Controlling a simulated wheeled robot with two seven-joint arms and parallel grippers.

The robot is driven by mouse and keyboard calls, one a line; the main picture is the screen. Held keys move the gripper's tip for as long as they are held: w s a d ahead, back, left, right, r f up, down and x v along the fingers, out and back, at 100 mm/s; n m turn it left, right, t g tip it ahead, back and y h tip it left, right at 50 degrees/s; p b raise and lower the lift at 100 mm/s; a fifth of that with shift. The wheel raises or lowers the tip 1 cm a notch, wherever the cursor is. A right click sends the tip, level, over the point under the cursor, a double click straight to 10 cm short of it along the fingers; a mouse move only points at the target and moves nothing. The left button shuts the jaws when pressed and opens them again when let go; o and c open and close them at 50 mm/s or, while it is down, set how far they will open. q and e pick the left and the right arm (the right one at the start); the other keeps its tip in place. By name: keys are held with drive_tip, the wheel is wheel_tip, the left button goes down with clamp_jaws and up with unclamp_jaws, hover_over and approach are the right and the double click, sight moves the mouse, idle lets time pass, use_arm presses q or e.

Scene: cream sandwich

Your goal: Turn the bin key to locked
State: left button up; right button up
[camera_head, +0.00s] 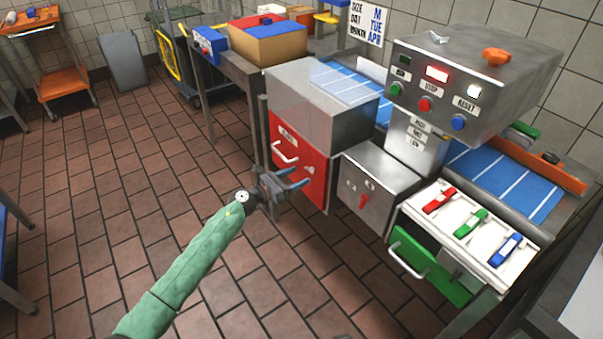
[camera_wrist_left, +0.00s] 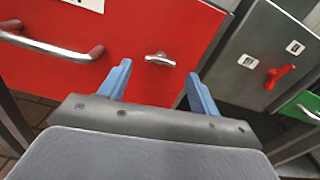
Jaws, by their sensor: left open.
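The bin is a red front panel (camera_head: 315,150) with a silver bar handle, set in a steel cabinet; the panel also fills the upper left of the left wrist view (camera_wrist_left: 205,30). The bin key (camera_wrist_left: 160,59) is a small silver piece on the red panel, lying roughly crosswise in the left wrist view. My left gripper (camera_head: 302,177) is open in front of the red panel. In the left wrist view its blue fingertips (camera_wrist_left: 158,69) stand left and right of the key. I cannot tell whether they touch anything. My right gripper is out of view.
A steel box with a red switch (camera_head: 362,201) stands right of the bin. Further right are a green drawer (camera_head: 428,268) and a white panel with red, green and blue levers. A control box (camera_head: 475,75) stands above.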

sight(310, 170)
use_arm(q)
drive_tip(key=shift+x, duration=1.3)
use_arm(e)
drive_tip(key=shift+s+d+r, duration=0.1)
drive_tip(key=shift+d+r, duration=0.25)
use_arm(q)
drive_tip(key=shift+c, duration=0.2)
drive_tip(key=c, duration=0.9)
drive_tip(key=shift+c, duration=0.2)
